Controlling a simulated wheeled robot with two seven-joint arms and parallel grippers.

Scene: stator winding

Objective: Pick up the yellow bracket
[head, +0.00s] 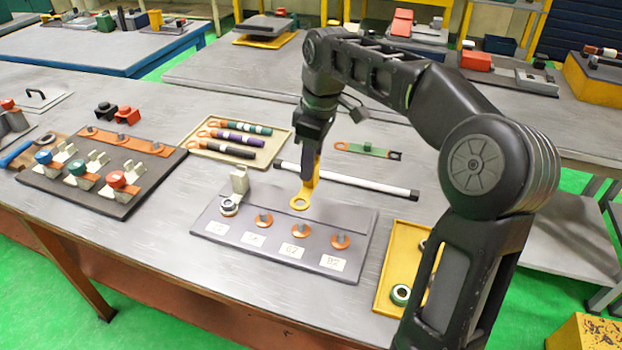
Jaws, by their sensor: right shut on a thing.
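The yellow bracket (301,202) is a flat piece with a ring at its lower end. It hangs from my right gripper (313,160), which is shut on its upper part. The bracket is over the grey board (215,224), near the board's back edge. I cannot tell whether its ring touches the board or is just above it. My left gripper is not in view.
The board carries several orange washers with pegs and white labels, and a metal block (240,180). A white rod (346,180) lies behind the bracket. A yellow tray (381,291) is at right, a beige tray (212,155) with dark tools behind left, a dark fixture board (110,203) at left.

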